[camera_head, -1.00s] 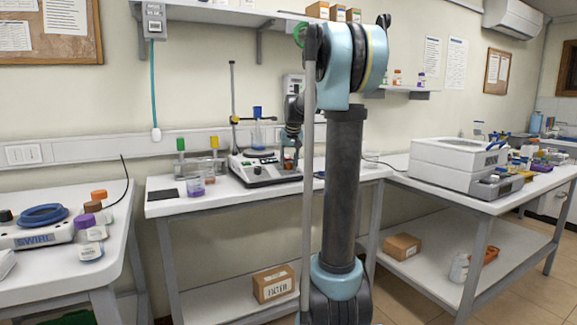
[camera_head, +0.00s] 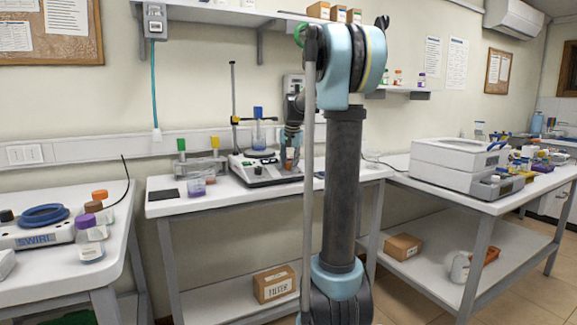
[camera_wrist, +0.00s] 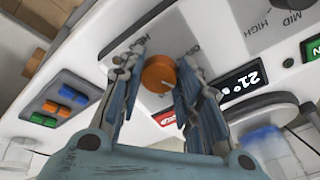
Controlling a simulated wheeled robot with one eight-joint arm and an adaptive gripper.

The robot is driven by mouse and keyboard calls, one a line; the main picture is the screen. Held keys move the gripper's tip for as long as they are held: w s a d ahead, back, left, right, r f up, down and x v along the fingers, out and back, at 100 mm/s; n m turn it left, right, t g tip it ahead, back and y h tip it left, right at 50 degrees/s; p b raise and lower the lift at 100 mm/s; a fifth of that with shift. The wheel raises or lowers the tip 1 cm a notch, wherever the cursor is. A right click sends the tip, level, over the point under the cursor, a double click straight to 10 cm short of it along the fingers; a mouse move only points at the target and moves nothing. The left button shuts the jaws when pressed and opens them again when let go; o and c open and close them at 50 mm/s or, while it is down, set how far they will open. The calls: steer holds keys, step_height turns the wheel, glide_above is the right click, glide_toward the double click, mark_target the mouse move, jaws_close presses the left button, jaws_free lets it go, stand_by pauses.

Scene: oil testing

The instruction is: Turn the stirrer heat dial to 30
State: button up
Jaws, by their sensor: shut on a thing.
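The stirrer (camera_head: 262,169) is a white-topped hot plate on the middle bench in the head view. Its orange heat dial (camera_wrist: 158,75) is seen from above in the wrist view, with a small mark on top. My gripper (camera_wrist: 161,66) has its two blue fingers on either side of the dial and is shut on it. The black display (camera_wrist: 240,87) on the stirrer's panel reads about 21°, upside down. In the head view my gripper (camera_head: 292,160) is small and partly covers the panel's right end.
A dark second dial (camera_wrist: 289,4) with MID and HIGH labels is further along the panel. Bench space in front is clear.

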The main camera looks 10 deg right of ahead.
steer(key=o, duration=1)
steer(key=shift+o, duration=0.2)
steer(key=v, duration=1.2)
steer(key=shift+w, duration=0.1)
steer(key=s+f+n+g, duration=0.1)
steer(key=s+f+n, duration=0.2)
steer(key=s+f, duration=1.3)
steer(key=s+f+n, duration=0.3)
steer(key=s+f, duration=1.4)
steer(key=s, duration=0.7)
steer(key=shift+f+g, duration=0.35)
steer(key=shift+g, duration=0.05)
